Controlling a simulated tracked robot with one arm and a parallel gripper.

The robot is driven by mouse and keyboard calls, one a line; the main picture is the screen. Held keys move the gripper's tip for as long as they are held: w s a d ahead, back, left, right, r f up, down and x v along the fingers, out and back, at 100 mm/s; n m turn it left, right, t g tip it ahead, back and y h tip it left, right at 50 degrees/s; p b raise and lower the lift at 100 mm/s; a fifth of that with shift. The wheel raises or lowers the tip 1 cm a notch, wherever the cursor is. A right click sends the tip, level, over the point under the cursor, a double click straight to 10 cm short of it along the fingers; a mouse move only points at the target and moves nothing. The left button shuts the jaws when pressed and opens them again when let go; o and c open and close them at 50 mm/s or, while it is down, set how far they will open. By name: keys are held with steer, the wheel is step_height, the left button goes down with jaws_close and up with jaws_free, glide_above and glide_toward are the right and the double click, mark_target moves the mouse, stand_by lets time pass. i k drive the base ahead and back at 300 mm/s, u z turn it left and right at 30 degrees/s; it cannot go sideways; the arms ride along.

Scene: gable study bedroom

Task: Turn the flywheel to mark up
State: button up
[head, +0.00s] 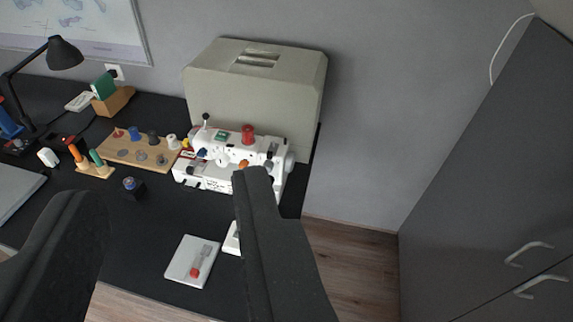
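A white sewing machine (217,181) stands near the right end of the black desk, in front of a beige cover. Its flywheel (290,162) is the pale round knob at the machine's right side, seen small and nearly edge-on. I cannot make out a mark on it. My gripper (168,186) is open and empty, with its two dark fingers wide apart in the foreground. The right finger rises in front of the machine's lower right part and hides some of it. The flywheel is just beyond and to the right of that fingertip, apart from it as far as I can tell.
A beige cover (225,85) stands behind the machine. A wooden spool board (125,151) is left of it. A white tray with a red-tipped tool (193,262) lies in front. A desk lamp (64,52) is far left. A grey cabinet (500,200) stands right, beyond open floor.

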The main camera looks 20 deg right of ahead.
mark_target(290, 159)
steer(key=u, duration=0.1)
steer(key=i, duration=0.55)
steer(key=z, duration=0.85)
